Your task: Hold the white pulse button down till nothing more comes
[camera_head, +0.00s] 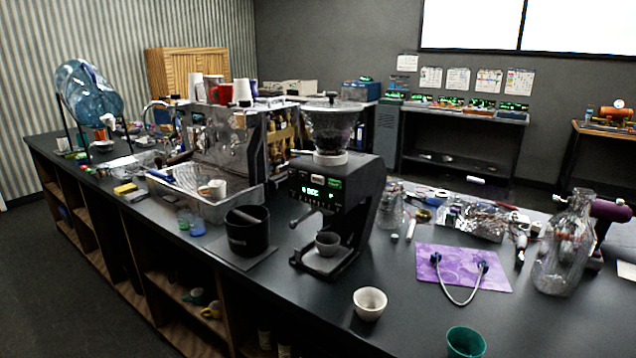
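A black coffee grinder (354,190) stands on the dark counter, with a clear bean hopper (332,128) on top. Its front panel has a small white button (318,178), a green button (334,184) to the right of it and a lit display (310,191) below. The white button looks uncovered, with nothing touching it. A small grey cup (327,244) sits on the grinder's base below the spout; its inside is too small to read. Neither of my grippers is in view.
A black knock bin (247,230) stands left of the grinder, and an espresso machine (222,150) behind it. A white cup (369,303) and a green cup (465,342) stand in front. A purple mat (450,262) and a glass jug (563,250) are to the right.

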